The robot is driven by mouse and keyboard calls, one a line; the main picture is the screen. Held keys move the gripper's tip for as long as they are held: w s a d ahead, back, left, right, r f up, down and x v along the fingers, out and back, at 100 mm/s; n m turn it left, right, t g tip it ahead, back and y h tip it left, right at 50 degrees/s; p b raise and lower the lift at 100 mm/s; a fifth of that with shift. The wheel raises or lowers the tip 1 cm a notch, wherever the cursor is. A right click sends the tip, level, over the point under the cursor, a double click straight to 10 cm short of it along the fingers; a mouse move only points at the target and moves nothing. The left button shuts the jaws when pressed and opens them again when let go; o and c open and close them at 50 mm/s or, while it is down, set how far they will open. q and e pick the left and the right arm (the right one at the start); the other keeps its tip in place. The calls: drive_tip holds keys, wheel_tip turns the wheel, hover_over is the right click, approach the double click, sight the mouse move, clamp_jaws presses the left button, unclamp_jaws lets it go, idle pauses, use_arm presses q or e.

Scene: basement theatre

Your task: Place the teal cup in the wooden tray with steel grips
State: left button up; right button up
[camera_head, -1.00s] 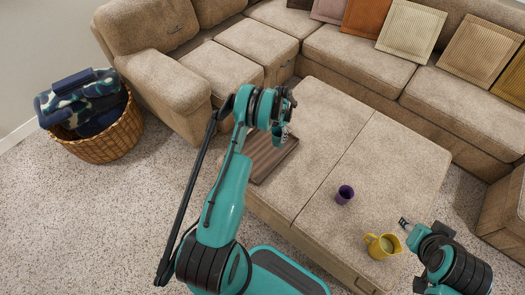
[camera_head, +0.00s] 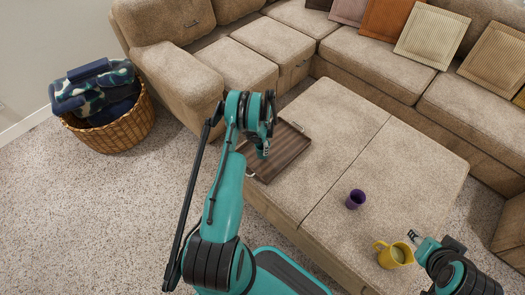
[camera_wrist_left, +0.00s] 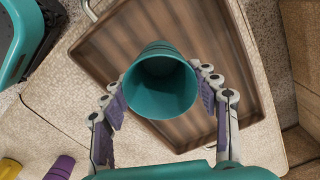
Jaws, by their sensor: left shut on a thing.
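The teal cup (camera_wrist_left: 160,90) is held between the two fingers of my left gripper (camera_head: 262,152), its open mouth facing the wrist camera. In the head view the cup is hard to tell from my teal arm. The wooden tray (camera_head: 291,158) lies on the beige ottoman, partly hidden by my left arm. In the left wrist view, the cup appears over the slatted tray (camera_wrist_left: 215,40), and one steel grip (camera_wrist_left: 91,11) shows at its edge. Whether the cup touches the tray is unclear. My right gripper (camera_head: 413,236) is near the yellow mug; its jaw opening is too small to judge.
A purple cup (camera_head: 355,199) and a yellow mug (camera_head: 396,254) stand on the ottoman (camera_head: 352,150), right of the tray. A sectional sofa (camera_head: 370,62) borders the ottoman. A wicker basket (camera_head: 118,128) with blankets stands on the carpet at left.

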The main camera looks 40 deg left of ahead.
sight(262, 149)
use_arm(q)
wheel_tip(262, 149, down, 3)
drive_tip(key=shift+f+b, duration=0.1)
drive_tip(key=shift+b, duration=0.5)
drive_tip(key=shift+f, duration=0.15)
drive_tip(key=o, duration=1.1)
